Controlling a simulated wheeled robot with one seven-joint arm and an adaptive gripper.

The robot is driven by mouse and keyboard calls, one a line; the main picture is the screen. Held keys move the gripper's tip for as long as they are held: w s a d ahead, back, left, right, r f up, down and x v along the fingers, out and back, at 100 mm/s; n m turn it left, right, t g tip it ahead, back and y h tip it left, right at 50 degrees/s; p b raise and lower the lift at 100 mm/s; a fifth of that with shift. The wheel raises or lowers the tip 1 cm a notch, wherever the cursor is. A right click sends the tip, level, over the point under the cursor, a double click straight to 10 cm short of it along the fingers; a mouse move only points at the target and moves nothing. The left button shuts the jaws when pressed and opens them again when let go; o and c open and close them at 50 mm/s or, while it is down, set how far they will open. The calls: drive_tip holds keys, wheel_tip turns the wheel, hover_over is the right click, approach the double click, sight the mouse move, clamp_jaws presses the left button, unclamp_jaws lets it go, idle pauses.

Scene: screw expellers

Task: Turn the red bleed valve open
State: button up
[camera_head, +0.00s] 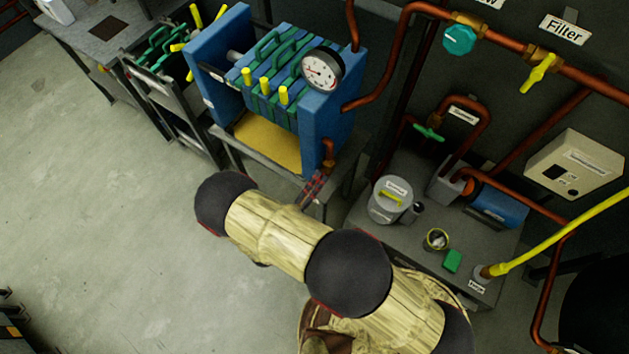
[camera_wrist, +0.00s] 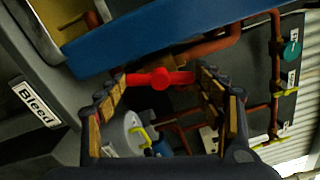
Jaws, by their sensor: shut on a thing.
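The red bleed valve (camera_wrist: 159,79) shows in the wrist view as a red handle with a round hub, lying crosswise between my fingertips. My gripper (camera_wrist: 161,86) is shut on it, one finger at each end of the handle. In the head view my gripper (camera_head: 313,188) is at the lower front corner of the blue filter press (camera_head: 340,125), below a short copper pipe; the valve is hard to make out there. A "Bleed" label (camera_wrist: 34,102) is on the grey frame at left in the wrist view.
A pressure gauge (camera_head: 322,70) sits on the press above my gripper. To the right, a grey bench (camera_head: 400,245) holds a lidded pot (camera_head: 391,199) and a blue motor (camera_head: 497,206). Copper pipes (camera_head: 590,80) run along the wall. The floor (camera_head: 110,220) at left is clear.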

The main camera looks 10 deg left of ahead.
drive_tip(key=shift+n+p, duration=0.4)
drive_tip(key=shift+n, duration=1.3)
drive_tip(key=o, duration=1.1)
drive_tip(key=shift+o, duration=0.2)
drive_tip(key=v, duration=0.7)
drive_tip(key=shift+s, duration=0.25)
drive_tip(key=shift+a, duration=0.1)
